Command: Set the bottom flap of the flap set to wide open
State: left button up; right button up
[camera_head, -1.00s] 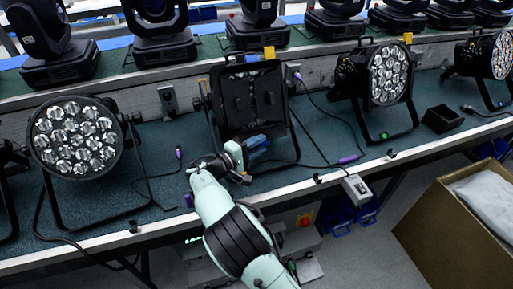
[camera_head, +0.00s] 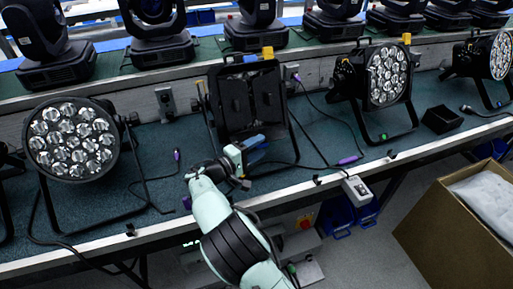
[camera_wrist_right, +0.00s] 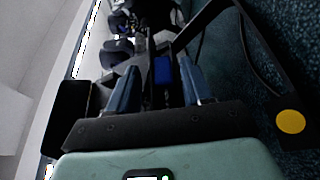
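The flap set (camera_head: 247,98) is a black square frame on the front of the middle par can, standing on the teal bench top. Its dark flaps appear folded in over the front. I cannot clearly pick out the bottom flap, and its lower edge is close to my gripper. My right gripper (camera_head: 258,148) is just below the flap set, low over the bench. In the right wrist view its two blue fingers (camera_wrist_right: 157,88) stand apart, with dark parts and a small blue patch seen between them. I cannot tell whether they touch the flap. My left gripper is out of view.
Par cans with many lenses stand at left (camera_head: 72,142) and right (camera_head: 384,78). Cables with purple plugs (camera_head: 349,160) lie on the bench. A small black box (camera_head: 442,119) sits at right. A cardboard box (camera_head: 450,236) stands on the floor before the bench edge.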

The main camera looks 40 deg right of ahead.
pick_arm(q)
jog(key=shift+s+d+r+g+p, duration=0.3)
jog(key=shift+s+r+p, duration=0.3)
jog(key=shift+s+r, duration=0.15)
pick_arm(e)
jog(key=s+a, duration=0.1)
jog(key=a, duration=1.2)
jog(key=shift+a+r, duration=0.2)
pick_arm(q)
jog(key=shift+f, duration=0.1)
pick_arm(e)
jog(key=shift+s, duration=0.1)
